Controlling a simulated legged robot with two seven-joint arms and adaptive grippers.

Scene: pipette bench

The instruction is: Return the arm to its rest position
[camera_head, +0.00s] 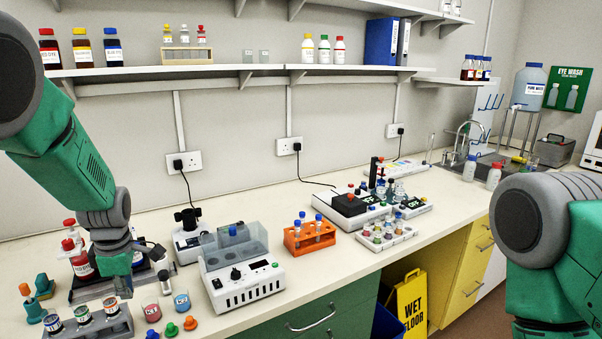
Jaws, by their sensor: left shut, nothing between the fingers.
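My left arm (75,160) comes in from the upper left and reaches down over the left end of the bench. My left gripper (124,288) is shut and empty, above the rack of small jars (112,331) and in front of red-capped bottles (80,262). The gripper partly hides these bottles and the dark tray around them. My right arm (555,250) shows at the right edge, in front of the bench's far end; its gripper is out of view.
Beakers with red (150,309) and blue liquid (181,301) stand right of the left gripper. A white centrifuge-like device (245,287), an orange tube rack (310,243) and a hotplate (350,207) stand further right. A shelf (180,71) runs above. Bare bench lies between devices.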

